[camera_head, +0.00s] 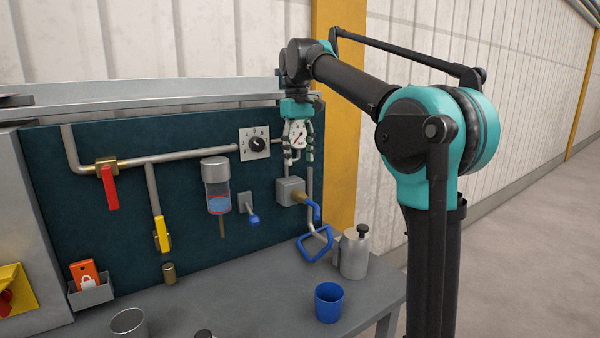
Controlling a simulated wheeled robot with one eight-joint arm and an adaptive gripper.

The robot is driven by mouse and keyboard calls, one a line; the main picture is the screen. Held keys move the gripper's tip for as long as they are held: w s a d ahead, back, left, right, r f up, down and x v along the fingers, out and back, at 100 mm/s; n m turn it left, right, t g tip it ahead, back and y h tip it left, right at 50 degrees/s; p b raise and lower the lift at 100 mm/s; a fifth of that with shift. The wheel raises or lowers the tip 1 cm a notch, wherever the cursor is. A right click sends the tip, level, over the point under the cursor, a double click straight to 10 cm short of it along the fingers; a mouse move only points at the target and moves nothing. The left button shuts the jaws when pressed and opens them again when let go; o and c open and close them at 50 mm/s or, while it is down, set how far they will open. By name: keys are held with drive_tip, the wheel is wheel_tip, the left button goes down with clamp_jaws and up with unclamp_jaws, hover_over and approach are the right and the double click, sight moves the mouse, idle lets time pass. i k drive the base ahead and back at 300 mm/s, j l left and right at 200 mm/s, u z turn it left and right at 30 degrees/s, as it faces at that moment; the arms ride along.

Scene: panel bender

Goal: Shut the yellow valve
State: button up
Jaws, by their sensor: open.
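The yellow valve (162,235) is on the vertical pipe at the left of the dark panel. Its yellow lever hangs down, in line with that pipe, above a short brass fitting (169,272). My gripper (297,148) is at the right part of the panel, well to the right of the yellow valve and higher. It points down and its fingers are apart. The round pressure gauge (297,133) shows between the fingers; I cannot tell whether they touch it. Nothing hides the yellow lever.
A red-handled valve (110,188) is up left of the yellow one. A sight glass (217,188), a numbered dial (257,144) and a blue-handled valve (312,208) are rightward. A blue cup (328,302) and metal can (353,253) stand on the bench (245,300).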

sight(160, 222)
drive_tip(key=k+j, duration=0.15)
drive_tip(key=k, duration=0.3)
drive_tip(key=k+j, duration=0.15)
drive_tip(key=k, duration=0.35)
